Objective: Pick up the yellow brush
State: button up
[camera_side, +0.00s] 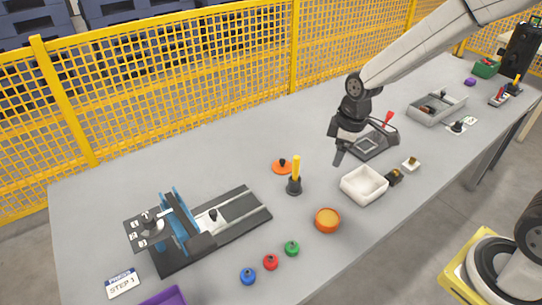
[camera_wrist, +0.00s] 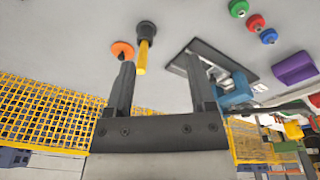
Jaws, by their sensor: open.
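The yellow brush (camera_side: 295,170) stands upright on the grey table, its yellow handle up and its dark base down, near the middle of the side view. In the wrist view the yellow brush (camera_wrist: 144,52) shows beyond the fingers, between them and nearer the left one. My gripper (camera_side: 338,148) is above the table to the right of the brush and apart from it. In the wrist view my gripper (camera_wrist: 158,75) has its two fingers spread with nothing between them.
An orange disc (camera_side: 282,167) with a black knob lies just behind the brush. A white bin (camera_side: 364,177) and an orange round container (camera_side: 327,215) stand to its right and front. A black press fixture (camera_side: 240,203) lies to the left. The table behind is clear.

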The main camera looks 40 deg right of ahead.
aim_at(297, 157)
jog(key=w+f+n, duration=0.1)
jog(key=w+n, duration=0.2)
jog(key=w+a+f+n+g, duration=0.1)
jog(key=w+n, duration=0.2)
jog(key=w, duration=0.1)
jog(key=w+f+n, duration=0.1)
jog(key=w+n, duration=0.2)
jog(key=w, duration=0.1)
jog(key=shift+w+a+f+y, duration=0.15)
jog(key=shift+a+f+y, duration=0.1)
jog(key=shift+f+y, duration=0.15)
jog(key=shift+w+a+f+n+g, duration=0.1)
jog(key=shift+w+f+n+g, duration=0.3)
jog(key=shift+n, duration=0.3)
jog(key=shift+r, duration=0.15)
jog(key=shift+a+f, duration=0.15)
jog(key=shift+f, duration=1.15)
jog(key=shift+f, duration=0.1)
jog(key=shift+a+f, duration=0.2)
jog(key=shift+f, duration=2.25)
grip_shut()
